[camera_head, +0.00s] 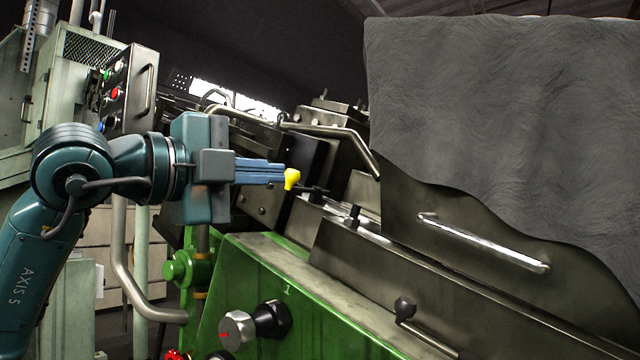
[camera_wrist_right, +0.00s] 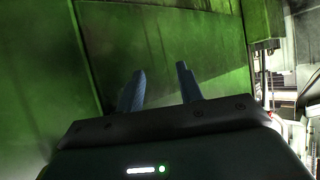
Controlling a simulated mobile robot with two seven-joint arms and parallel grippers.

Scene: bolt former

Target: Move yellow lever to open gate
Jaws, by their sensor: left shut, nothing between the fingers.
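The yellow lever knob (camera_head: 291,179) shows in the head view, near the middle, above the green machine body (camera_head: 290,285). My left gripper (camera_head: 284,174) reaches in from the left with its blue fingers together. Its fingertips are right at the knob, in line with it; whether they touch it cannot be told. The rest of the lever is mostly hidden by the fingers and dark parts behind. My right gripper (camera_wrist_right: 158,88) shows in the right wrist view, with its two fingers apart and nothing between them, facing a green panel (camera_wrist_right: 160,45).
A grey cloth-like cover (camera_head: 500,110) hangs over the machine at the right. A bent metal handle (camera_head: 335,133) stands above the fingertips. A control box (camera_head: 125,90) stands behind at left.

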